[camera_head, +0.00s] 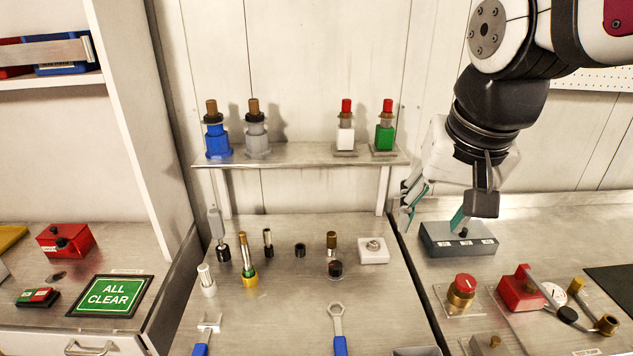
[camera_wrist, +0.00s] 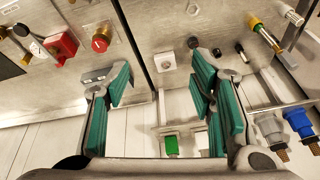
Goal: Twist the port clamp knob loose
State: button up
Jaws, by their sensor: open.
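I cannot tell for certain which knob is the port clamp knob. A red round knob (camera_head: 461,285) on a brass base stands on a plate on the right bench; it also shows in the wrist view (camera_wrist: 101,40). A brass knob (camera_head: 493,342) sits at the front edge of that bench, partly cut off. My gripper (camera_head: 437,208) is open and empty, with teal pads, above the back of the right bench. Its right finger overlaps the grey labelled box (camera_head: 440,246) in the head view; whether they touch is unclear. The fingers are spread wide in the wrist view (camera_wrist: 160,95).
A red box (camera_head: 520,290) with lever, gauge and brass fitting stands right of the red knob. The middle bench (camera_head: 290,290) holds several fittings and blue-handled tools. A shelf (camera_head: 290,153) behind carries blue, grey, white and green blocks. An ALL CLEAR sign (camera_head: 110,295) lies left.

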jog(key=w+a+f+m+g+b, duration=0.1)
jog(key=w+a+f+m, duration=0.1)
jog(key=w+f, duration=0.45)
jog(key=w+a+f+m+g+b, duration=0.1)
jog(key=w+a+f+b, duration=0.15)
jog(key=w, duration=0.65)
jog(key=m+g+b, duration=0.2)
jog(key=m, duration=0.1)
send_near(336, 264)
notch_tip(336, 264, down, 10)
jog(key=shift+r+p, duration=0.2)
jog(key=shift+p, duration=0.8)
jog(key=shift+c, duration=0.2)
jog(key=c, duration=1.1)
